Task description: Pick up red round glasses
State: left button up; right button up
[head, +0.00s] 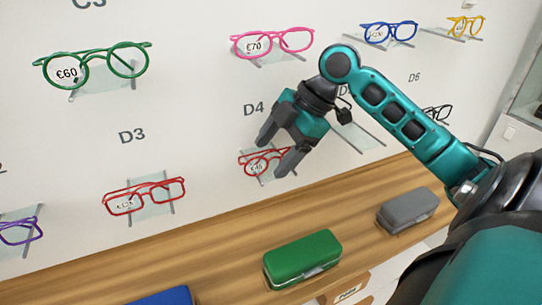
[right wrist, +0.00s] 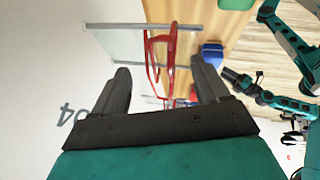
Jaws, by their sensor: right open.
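The red round glasses (head: 262,163) rest on a small clear wall shelf under the label D4, with a price tag on one lens. My right gripper (head: 275,153) is open just in front of them, its fingers pointing down toward the frame and partly covering it. In the right wrist view the red glasses (right wrist: 171,62) stand between and beyond the two open fingers of the right gripper (right wrist: 163,75). I see no contact. A dark end of another teal arm, apparently my left gripper (right wrist: 237,80), shows small at the right; its jaws are unclear.
Red rectangular glasses (head: 145,195) sit under D3. Green glasses (head: 92,65), pink glasses (head: 272,42) and blue glasses (head: 389,32) are higher on the wall. A wooden counter (head: 220,238) below bears a green case (head: 303,258) and a grey case (head: 408,210).

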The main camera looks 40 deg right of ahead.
jog(key=shift+c, duration=0.3)
jog(key=c, duration=1.1)
jog(key=shift+r, duration=0.1)
